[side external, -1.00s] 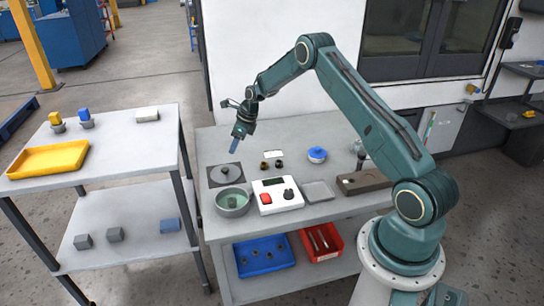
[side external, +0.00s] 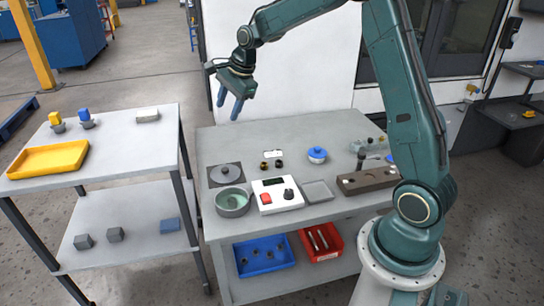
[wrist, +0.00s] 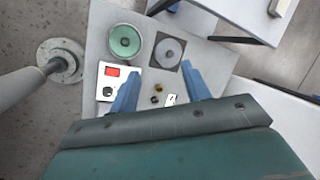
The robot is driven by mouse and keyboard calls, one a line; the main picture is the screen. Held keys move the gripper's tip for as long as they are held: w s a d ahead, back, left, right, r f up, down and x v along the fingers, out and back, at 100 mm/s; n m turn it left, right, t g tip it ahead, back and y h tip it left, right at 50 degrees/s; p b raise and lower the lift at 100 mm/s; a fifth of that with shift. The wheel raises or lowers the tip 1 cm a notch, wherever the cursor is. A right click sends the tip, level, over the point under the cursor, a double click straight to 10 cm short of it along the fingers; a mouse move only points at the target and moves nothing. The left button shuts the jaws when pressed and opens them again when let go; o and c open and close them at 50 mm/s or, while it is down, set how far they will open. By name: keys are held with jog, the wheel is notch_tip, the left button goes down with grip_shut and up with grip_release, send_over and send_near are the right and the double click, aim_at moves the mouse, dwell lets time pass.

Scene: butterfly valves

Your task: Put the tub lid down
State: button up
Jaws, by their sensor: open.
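The tub lid (side external: 226,173) is a grey disc with a small knob. My gripper (side external: 231,108) is open and empty, high above the bench's back left part, well clear of the lid. Its blue fingers (wrist: 158,88) are spread in the wrist view.
A white box with a red button and a dark knob (side external: 277,195) stands beside the tub. A blue-lidded pot (side external: 317,155), small dark fittings (side external: 271,164), a grey tray (side external: 318,191) and a brown block (side external: 366,181) share the bench. A side table with a yellow tray (side external: 47,160) is at left.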

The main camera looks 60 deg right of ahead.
jog(key=s+a+r+n, duration=0.4)
jog(key=s+r+n, duration=0.1)
jog(key=s, duration=0.3)
jog(key=s+a+r+n, duration=0.5)
jog(key=s, duration=0.2)
jog(key=s+a+n, duration=0.2)
jog(key=s+n, duration=0.3)
jog(key=s, duration=0.4)
jog(key=s+a+f+n+t, duration=0.1)
jog(key=s+n, duration=0.4)
jog(key=s, duration=0.4)
jog(key=shift+s+a+f+n+h, duration=0.15)
jog(key=shift+s+a+n+h, duration=0.15)
jog(key=shift+a+h, duration=0.1)
